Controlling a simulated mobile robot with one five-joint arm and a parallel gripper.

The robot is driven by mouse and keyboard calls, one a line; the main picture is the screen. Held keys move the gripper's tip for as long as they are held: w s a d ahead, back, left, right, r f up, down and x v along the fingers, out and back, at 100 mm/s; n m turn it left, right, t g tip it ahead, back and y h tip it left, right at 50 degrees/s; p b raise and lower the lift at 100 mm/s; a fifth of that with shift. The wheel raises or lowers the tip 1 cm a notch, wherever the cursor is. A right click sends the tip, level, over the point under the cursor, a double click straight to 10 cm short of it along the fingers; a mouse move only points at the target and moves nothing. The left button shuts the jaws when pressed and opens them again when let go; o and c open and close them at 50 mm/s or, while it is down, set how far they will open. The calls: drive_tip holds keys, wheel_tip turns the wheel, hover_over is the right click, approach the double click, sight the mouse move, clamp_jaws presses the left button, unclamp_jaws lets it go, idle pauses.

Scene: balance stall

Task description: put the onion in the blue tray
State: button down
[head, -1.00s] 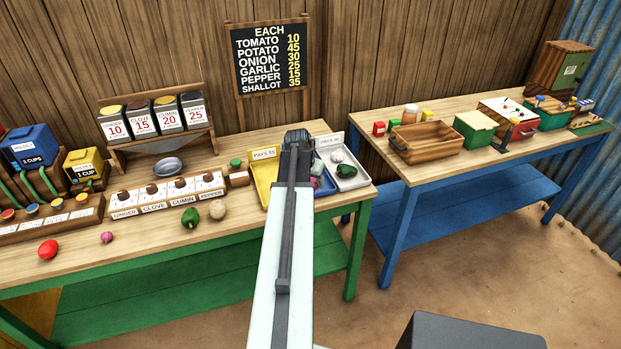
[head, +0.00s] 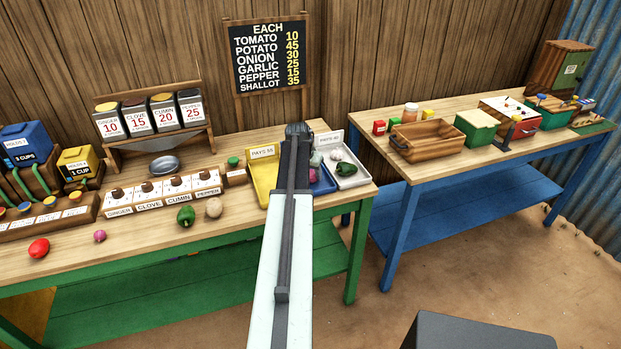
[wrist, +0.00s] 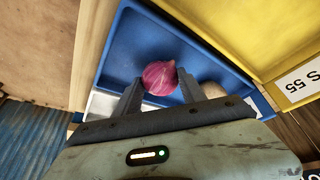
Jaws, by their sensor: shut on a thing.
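The onion (wrist: 160,77) is round and purple-red. My gripper (wrist: 158,88) is shut on it, with one finger on each side, and the wrist view shows it over the blue tray (wrist: 128,42). Whether the onion touches the tray floor I cannot tell. In the head view, a bit of the onion (head: 313,175) shows beside my arm, and the blue tray (head: 326,182) is mostly hidden behind the arm. A tan round thing (wrist: 212,90) lies in the blue tray beside my right finger in the wrist view.
The yellow tray (head: 262,172) is left of the blue tray; the white tray (head: 352,180) with a garlic and green pepper is right. A tomato (head: 39,248), a shallot (head: 100,236), a green pepper (head: 186,215) and a potato (head: 213,208) lie along the front.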

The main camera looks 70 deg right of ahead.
drive_tip(key=c, duration=0.7)
unclamp_jaws()
drive_tip(key=shift+f, duration=0.1)
drive_tip(key=shift+o, duration=0.2)
drive_tip(key=p+v, duration=1.1)
drive_tip(key=v, duration=0.1)
drive_tip(key=shift+w, duration=0.1)
